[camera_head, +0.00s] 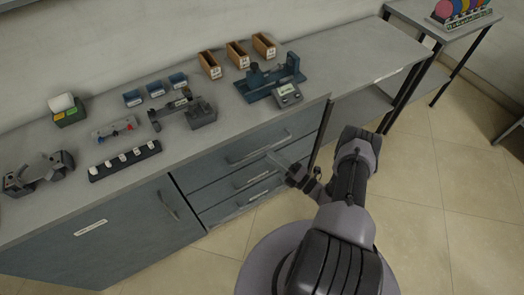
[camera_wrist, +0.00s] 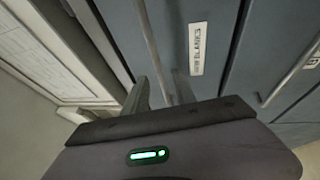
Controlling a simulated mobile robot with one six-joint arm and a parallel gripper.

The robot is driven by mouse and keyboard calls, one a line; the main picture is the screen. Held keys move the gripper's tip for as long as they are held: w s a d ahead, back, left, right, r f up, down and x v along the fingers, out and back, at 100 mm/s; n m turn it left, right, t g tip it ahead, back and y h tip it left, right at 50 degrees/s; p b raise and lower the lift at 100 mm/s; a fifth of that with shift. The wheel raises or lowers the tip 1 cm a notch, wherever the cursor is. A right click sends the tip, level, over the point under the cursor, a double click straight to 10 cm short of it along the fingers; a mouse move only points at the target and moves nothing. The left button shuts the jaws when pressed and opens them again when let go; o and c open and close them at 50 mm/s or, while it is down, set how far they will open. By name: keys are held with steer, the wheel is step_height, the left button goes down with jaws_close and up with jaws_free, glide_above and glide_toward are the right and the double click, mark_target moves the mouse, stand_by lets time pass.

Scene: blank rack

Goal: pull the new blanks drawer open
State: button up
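The new blanks drawer is a blue-grey front whose white label (camera_wrist: 198,48) reads NEW BLANKS in the wrist view. A long bar handle (camera_wrist: 149,40) runs beside the label. My gripper (camera_wrist: 160,93) is open, and its two fingers are apart on either side of the lower part of the bar. I cannot tell whether either finger touches it. In the head view my gripper (camera_head: 280,162) is in front of the stacked drawers (camera_head: 215,192), which look shut. Their labels are too small to read there, and my arm hides part of the fronts.
A second bar handle (camera_wrist: 292,75) is at the right in the wrist view. The worktop (camera_head: 200,150) above holds a dark blue fixture (camera_head: 270,82), small bins and trays. A cupboard door (camera_head: 110,235) is left of the drawers. The tiled floor (camera_head: 435,175) at right is clear.

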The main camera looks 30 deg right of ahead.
mark_target(262, 150)
steer(key=x, duration=0.5)
jaws_close()
stand_by(1.4)
